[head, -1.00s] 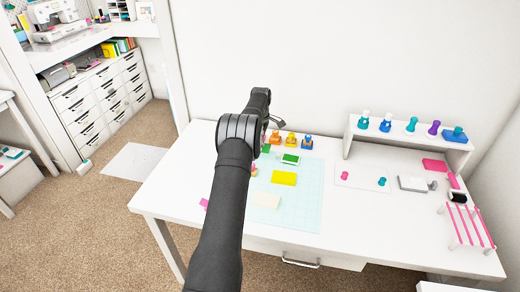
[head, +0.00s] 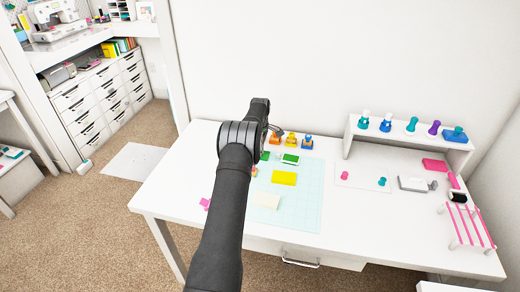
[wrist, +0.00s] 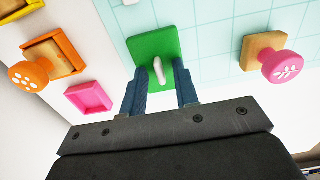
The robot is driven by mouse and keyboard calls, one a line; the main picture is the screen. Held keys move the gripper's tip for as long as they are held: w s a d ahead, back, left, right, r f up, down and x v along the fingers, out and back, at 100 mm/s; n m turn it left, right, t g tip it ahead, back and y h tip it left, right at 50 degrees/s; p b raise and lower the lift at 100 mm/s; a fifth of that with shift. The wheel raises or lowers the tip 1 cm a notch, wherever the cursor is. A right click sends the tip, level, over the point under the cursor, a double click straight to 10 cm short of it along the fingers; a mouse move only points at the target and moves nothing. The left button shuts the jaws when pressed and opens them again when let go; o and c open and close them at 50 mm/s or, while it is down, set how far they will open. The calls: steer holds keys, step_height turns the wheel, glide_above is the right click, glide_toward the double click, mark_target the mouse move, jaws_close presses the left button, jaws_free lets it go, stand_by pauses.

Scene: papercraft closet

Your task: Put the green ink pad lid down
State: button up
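The green ink pad lid (wrist: 146,45) is a flat green square with a pale upright handle (wrist: 158,70). In the wrist view it lies at the edge of the light-blue gridded mat. My gripper (wrist: 162,72) has its two fingers apart, one on each side of the handle, with gaps between. In the head view the lid (head: 265,156) shows as a small green patch beside my arm, left of the green ink pad (head: 290,159). My arm hides my fingertips there.
A pink-topped stamp (wrist: 288,67) stands right of the lid. An orange stamp (wrist: 30,75) and a pink square (wrist: 89,97) are to its left. A yellow block (head: 284,178) lies on the mat (head: 305,205). Several stamps stand behind the mat.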

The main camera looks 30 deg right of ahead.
step_height(320, 180, up, 12)
steer(key=shift+r, duration=0.2)
stand_by(0.4)
steer(key=shift+f, duration=0.1)
steer(key=shift+f, duration=4.25)
steer(key=shift+f, duration=0.1)
